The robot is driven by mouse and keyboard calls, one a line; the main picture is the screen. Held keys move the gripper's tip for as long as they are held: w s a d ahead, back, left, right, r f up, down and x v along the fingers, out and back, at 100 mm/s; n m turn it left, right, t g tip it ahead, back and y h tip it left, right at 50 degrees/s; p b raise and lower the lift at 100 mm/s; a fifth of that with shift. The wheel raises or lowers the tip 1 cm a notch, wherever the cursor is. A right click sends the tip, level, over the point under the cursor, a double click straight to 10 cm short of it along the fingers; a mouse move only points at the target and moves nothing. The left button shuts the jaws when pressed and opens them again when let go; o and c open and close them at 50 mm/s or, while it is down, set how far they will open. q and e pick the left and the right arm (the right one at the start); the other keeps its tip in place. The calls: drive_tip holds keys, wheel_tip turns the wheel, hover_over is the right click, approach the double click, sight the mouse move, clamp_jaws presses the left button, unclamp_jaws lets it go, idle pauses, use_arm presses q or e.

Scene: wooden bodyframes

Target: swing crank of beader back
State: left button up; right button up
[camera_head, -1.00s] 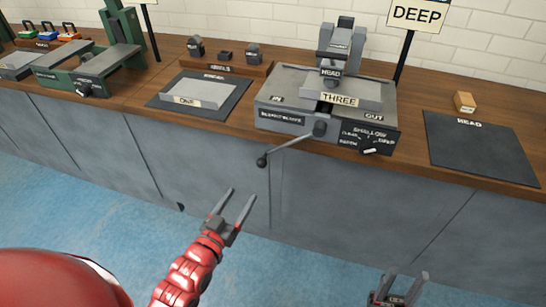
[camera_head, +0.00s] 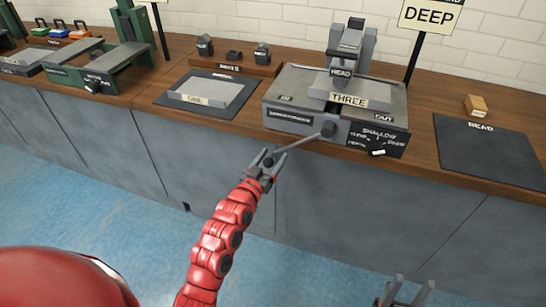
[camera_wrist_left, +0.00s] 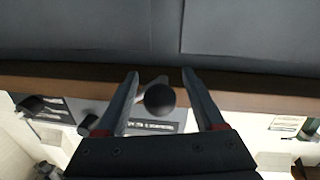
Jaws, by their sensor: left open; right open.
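The beader (camera_head: 335,95) is a grey machine on the wooden bench, with a plate marked THREE on its bed. Its crank (camera_head: 300,140) slants down and left from the front hub to a dark round knob (camera_head: 266,163). My left gripper (camera_head: 268,161) is open at the knob, with one finger on each side. In the left wrist view the knob (camera_wrist_left: 160,99) sits between the two spread fingers (camera_wrist_left: 160,85), with gaps visible on both sides. My right gripper (camera_head: 406,288) is open and empty, low at the bottom edge of the head view.
A lever dial (camera_head: 377,145) is on the beader's front right. A plate on a mat (camera_head: 207,90) and a green machine (camera_head: 100,65) stand left. The floor in front is clear.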

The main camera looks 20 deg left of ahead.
use_arm(q)
drive_tip(key=shift+w, duration=0.3)
clamp_jaws()
idle(1.3)
